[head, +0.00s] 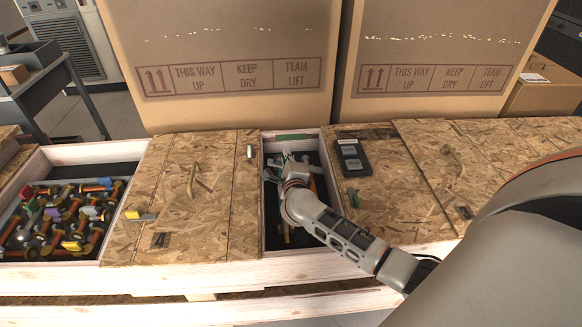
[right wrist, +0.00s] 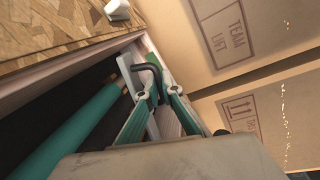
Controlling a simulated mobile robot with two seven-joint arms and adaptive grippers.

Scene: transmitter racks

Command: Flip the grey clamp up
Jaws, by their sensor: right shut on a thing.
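My right gripper (head: 286,168) reaches down into the narrow open compartment between the wooden lids. In the right wrist view its two fingers (right wrist: 159,92) are closed around the end of a dark bent rod. The rod runs to a flat grey piece (right wrist: 127,74) beside the compartment's pale wall. This looks like the grey clamp, though the fingers hide part of it. Its exact angle is hard to tell. A teal tube (right wrist: 88,128) lies left of the gripper in the right wrist view. My left gripper is not in view.
The open compartment (head: 264,225) has pale wooden walls. A black handheld device (head: 352,157) lies on the right lid, and a small whitish piece (head: 249,152) on the left lid. An open tray (head: 90,258) at left holds several coloured-handled fittings. Tall cardboard boxes (head: 235,40) stand close behind.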

